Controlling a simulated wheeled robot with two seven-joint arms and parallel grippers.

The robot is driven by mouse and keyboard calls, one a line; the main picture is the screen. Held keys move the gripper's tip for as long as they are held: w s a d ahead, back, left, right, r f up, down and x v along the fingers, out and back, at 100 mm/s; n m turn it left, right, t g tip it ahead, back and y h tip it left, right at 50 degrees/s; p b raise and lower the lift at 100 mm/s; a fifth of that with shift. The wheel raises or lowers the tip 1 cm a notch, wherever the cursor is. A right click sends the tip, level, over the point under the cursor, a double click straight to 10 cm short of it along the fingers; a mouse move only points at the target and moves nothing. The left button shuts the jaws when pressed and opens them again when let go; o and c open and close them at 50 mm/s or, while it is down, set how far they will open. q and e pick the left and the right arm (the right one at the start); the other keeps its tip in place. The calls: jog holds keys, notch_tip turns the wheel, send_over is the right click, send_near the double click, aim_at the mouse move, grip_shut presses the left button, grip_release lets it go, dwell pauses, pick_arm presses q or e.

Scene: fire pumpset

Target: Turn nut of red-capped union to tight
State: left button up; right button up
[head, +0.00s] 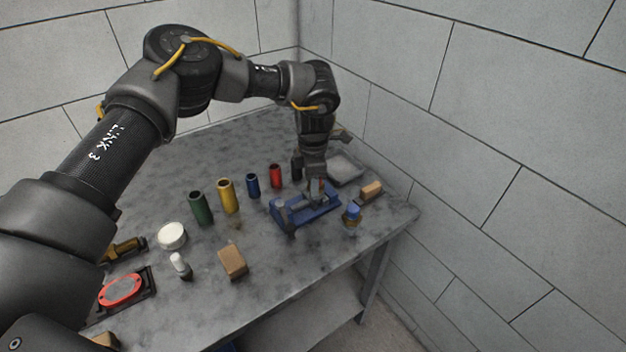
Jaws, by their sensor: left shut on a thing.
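My left gripper (315,193) points down over a blue fixture (324,213) near the table's right end. Its fingers are shut on a small part at the fixture, apparently the nut of the red-capped union. A small reddish patch shows between the fingers; the rest of the union is mostly hidden by the gripper. A grey fitting (283,213) sits at the left part of the fixture. The nut's tightness cannot be told from here. My right gripper is not in view.
Green (201,208), yellow (228,196), blue (252,186) and red (275,176) cylinders stand left of the fixture. A blue-capped bottle (351,219) stands close to its right. A grey tray (345,168) lies behind. A brown block (232,261) lies in front.

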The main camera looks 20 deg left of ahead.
pick_arm(q)
jog(key=m, duration=0.3)
jog(key=shift+w+m, duration=0.15)
jog(key=shift+m, duration=0.25)
jog(key=m, duration=0.3)
jog(key=shift+w+m, duration=0.1)
jog(key=shift+m, duration=0.2)
jog(key=m, duration=0.3)
jog(key=shift+w+d+m, duration=0.1)
jog(key=shift+m, duration=0.2)
jog(key=shift+w+m, duration=0.1)
jog(key=shift+m, duration=1.9)
jog(key=shift+d, duration=0.1)
jog(key=o, duration=1)
